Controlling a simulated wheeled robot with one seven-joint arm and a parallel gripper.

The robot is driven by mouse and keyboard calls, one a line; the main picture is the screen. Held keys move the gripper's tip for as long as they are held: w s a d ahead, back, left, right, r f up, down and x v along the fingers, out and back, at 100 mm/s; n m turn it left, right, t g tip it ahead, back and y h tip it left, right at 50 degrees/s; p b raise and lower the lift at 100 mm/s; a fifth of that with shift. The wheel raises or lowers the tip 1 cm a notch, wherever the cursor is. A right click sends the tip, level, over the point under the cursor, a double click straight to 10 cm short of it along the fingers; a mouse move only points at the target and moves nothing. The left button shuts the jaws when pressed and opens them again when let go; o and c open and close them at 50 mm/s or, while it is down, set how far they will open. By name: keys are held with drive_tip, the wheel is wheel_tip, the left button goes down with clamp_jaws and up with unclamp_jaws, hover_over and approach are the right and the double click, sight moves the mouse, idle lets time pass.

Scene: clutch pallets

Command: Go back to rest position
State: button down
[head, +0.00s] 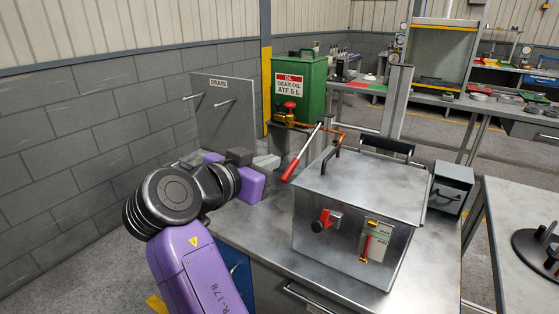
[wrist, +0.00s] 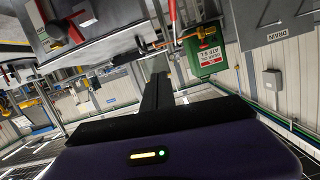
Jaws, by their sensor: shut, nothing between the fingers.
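My gripper (head: 268,163) is at the end of my purple arm, over the metal bench to the left of the steel box. It is shut and empty. In the wrist view the dark fingers of my gripper (wrist: 157,92) are together, and the picture is turned upside down. The fingertips point toward the red-handled lever beside the steel box, but I cannot judge the gap between them. My gripper touches nothing that I can make out.
A steel box (head: 320,190) with a red knob stands on the bench (head: 243,226). A red-handled lever (head: 301,155), a green oil can (head: 299,88) and a DRAIN panel (head: 226,115) are behind. A grey block wall (head: 75,145) is left. Another table (head: 510,255) stands right.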

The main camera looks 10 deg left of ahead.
drive_tip(key=a+r+n+t+y, duration=0.3)
drive_tip(key=a+n+y, duration=0.3)
drive_tip(key=a, duration=0.1)
drive_tip(key=s+d+f+n+y, duration=0.3)
drive_tip(key=s+d+f, duration=0.3)
drive_tip(key=f, duration=0.2)
drive_tip(key=s+d+f+n+y, duration=0.2)
drive_tip(key=s+d+f+y, duration=0.1)
drive_tip(key=s+d+f, duration=0.4)
drive_tip(key=s+d+f+m+g+h, duration=0.1)
drive_tip(key=s+d+f+m+h, duration=0.2)
drive_tip(key=s+d, duration=1.1)
drive_tip(key=s+d+f+m+g+h+p, duration=0.1)
drive_tip(key=s+d+f+m+h, duration=0.2)
drive_tip(key=s+d+f, duration=0.4)
drive_tip(key=s+d, duration=0.4)
drive_tip(key=s, duration=0.2)
drive_tip(key=s+d+h, duration=0.1)
drive_tip(key=s+d, duration=0.2)
drive_tip(key=s, duration=0.3)
drive_tip(key=shift+s+d+g+h, duration=0.3)
drive_tip(key=shift+s+d+g, duration=0.1)
drive_tip(key=shift+d+m, duration=0.1)
drive_tip(key=shift+m, duration=0.2)
